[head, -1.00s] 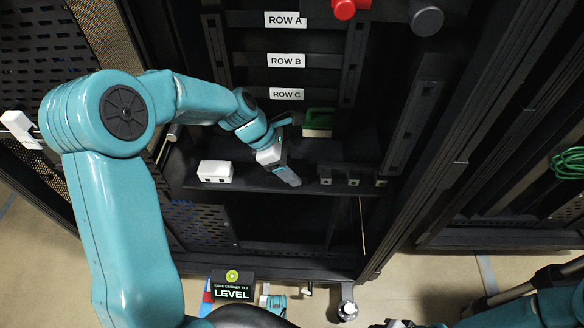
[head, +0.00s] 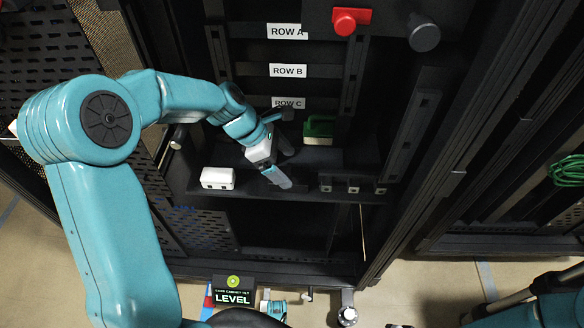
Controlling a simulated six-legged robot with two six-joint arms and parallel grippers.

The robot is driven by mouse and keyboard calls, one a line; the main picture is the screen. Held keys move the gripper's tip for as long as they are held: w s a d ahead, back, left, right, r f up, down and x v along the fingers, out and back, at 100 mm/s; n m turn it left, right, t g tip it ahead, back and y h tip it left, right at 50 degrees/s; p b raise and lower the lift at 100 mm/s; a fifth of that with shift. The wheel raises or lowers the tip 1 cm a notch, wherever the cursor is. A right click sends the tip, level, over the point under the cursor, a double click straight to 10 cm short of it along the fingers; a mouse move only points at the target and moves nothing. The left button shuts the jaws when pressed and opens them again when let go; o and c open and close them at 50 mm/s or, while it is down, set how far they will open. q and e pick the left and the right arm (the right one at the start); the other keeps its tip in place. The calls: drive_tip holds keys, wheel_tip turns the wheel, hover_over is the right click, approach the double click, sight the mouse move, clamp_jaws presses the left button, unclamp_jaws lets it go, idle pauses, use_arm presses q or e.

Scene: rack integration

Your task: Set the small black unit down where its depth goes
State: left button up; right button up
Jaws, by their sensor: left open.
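My left gripper (head: 284,164) reaches into the open rack, just above the shelf (head: 250,190) below the ROW C label. Its fingers are spread apart, and I see nothing held between them. A low dark shape (head: 326,158) lies on the shelf right of the fingers. I cannot tell whether it is the small black unit, as black blends with black here. Black blocks with pale squares (head: 340,188) sit along the shelf's front edge, to the right. My right gripper is not in view; only part of my right arm shows at the lower right.
A white box (head: 217,178) sits at the shelf's left. ROW A (head: 287,31), ROW B (head: 288,70) and ROW C (head: 288,102) labels mark the rack. A LEVEL sign (head: 233,292) stands below.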

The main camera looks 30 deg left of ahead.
use_arm(q)
drive_tip(key=p+v, duration=0.1)
drive_tip(key=v, duration=0.6)
drive_tip(key=shift+a+r+p, duration=0.15)
drive_tip(key=shift+r+p, duration=0.15)
drive_tip(key=shift+s, duration=0.25)
